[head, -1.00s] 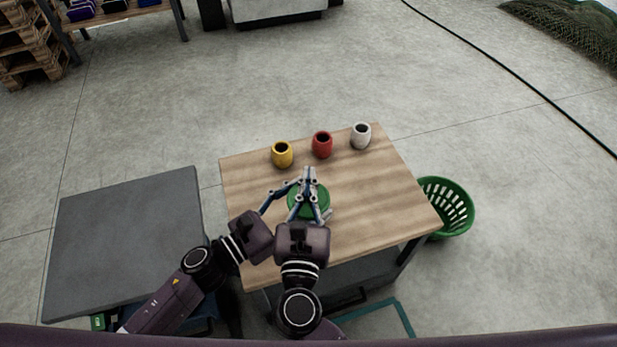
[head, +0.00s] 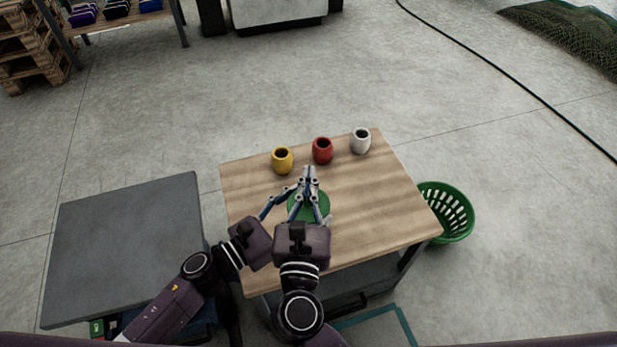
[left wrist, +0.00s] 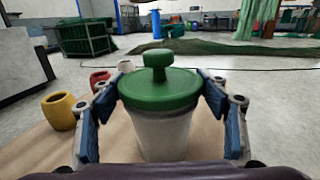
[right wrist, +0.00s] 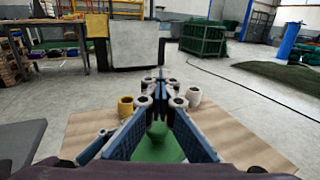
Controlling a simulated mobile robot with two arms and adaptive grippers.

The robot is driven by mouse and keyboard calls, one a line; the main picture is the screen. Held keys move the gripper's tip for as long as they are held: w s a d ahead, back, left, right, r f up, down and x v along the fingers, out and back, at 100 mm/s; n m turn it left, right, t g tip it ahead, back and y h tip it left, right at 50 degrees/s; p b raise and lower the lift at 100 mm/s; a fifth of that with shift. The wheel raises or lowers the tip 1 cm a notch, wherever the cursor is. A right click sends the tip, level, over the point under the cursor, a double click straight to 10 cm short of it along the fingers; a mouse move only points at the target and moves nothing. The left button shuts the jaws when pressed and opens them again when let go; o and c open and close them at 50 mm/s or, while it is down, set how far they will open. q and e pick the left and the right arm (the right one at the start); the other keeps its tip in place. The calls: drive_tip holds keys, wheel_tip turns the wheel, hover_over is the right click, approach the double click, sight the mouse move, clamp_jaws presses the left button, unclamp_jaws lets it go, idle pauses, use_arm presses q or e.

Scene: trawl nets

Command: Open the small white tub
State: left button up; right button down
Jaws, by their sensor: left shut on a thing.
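The small white tub (left wrist: 161,134) stands upright on the wooden table, its green lid (left wrist: 158,88) on top with a round knob. In the head view the green lid (head: 309,204) is partly covered by my right gripper. My left gripper (left wrist: 160,92) is shut on the tub, one blue-padded finger on each side of its body. My right gripper (head: 308,170) is above the lid, its fingertips together with nothing seen between them. In the right wrist view the lid's knob (right wrist: 157,130) shows below its fingers. The left wrist view shows the knob clear of any finger.
Yellow (head: 282,161), red (head: 322,151) and white (head: 361,141) open pots stand along the table's (head: 385,205) far edge. A green basket (head: 447,212) is on the floor at right. A grey table (head: 125,245) is at left. The table's right side is clear.

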drive_tip(key=shift+r, duration=2)
use_arm(q)
drive_tip(key=o, duration=1.7)
drive_tip(key=shift+o, duration=0.2)
drive_tip(key=v, duration=1.2)
